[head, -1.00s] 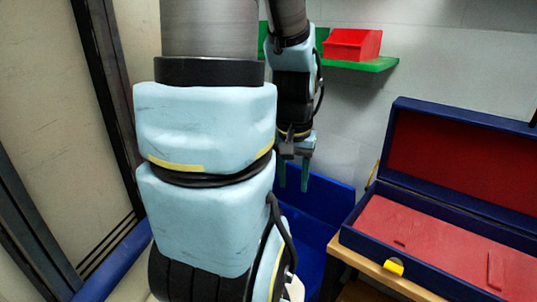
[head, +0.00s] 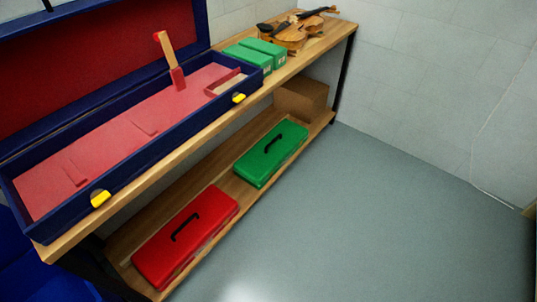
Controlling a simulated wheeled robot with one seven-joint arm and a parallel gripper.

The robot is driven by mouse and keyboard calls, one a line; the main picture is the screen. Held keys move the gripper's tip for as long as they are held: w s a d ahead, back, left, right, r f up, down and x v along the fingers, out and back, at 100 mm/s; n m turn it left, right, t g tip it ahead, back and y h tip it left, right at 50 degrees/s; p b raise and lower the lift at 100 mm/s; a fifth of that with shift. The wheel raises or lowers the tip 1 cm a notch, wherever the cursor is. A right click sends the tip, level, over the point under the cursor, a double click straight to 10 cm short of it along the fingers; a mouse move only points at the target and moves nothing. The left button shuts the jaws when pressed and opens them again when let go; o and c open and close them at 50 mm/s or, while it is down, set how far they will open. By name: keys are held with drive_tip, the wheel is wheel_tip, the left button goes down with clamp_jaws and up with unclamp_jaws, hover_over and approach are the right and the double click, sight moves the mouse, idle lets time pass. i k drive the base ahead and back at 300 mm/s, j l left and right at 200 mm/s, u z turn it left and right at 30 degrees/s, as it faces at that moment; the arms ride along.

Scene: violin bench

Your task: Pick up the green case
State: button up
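The green case (head: 271,153) lies flat on the lower shelf of the bench, with a black handle on its upper face. It sits to the right of and behind a red case (head: 186,236) of similar shape, with a gap between them. My gripper is not in the current head view, so its state now is hidden.
An open blue case (head: 133,148) with red lining stands on the bench top (head: 190,143), above the lower shelf. Green boxes (head: 262,55) and a violin (head: 293,32) are further right. A cardboard box (head: 301,99) is behind the green case. The grey floor (head: 385,220) is clear.

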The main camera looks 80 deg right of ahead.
sight(260, 164)
drive_tip(key=z, duration=2.9)
drive_tip(key=u, duration=0.65)
drive_tip(key=i+l+u, duration=0.1)
drive_tip(key=l+u, duration=0.2)
drive_tip(key=u, duration=0.15)
drive_tip(key=l+u, duration=0.35)
drive_tip(key=u, duration=0.15)
drive_tip(key=l+u, duration=0.3)
drive_tip(key=u, duration=0.15)
drive_tip(key=k+l, duration=0.1)
drive_tip(key=l, duration=0.25)
drive_tip(key=l+u, duration=0.1)
drive_tip(key=l, duration=0.25)
drive_tip(key=k+l, duration=0.15)
drive_tip(key=l, duration=0.15)
drive_tip(key=k+l+u, duration=0.15)
drive_tip(key=l, duration=0.2)
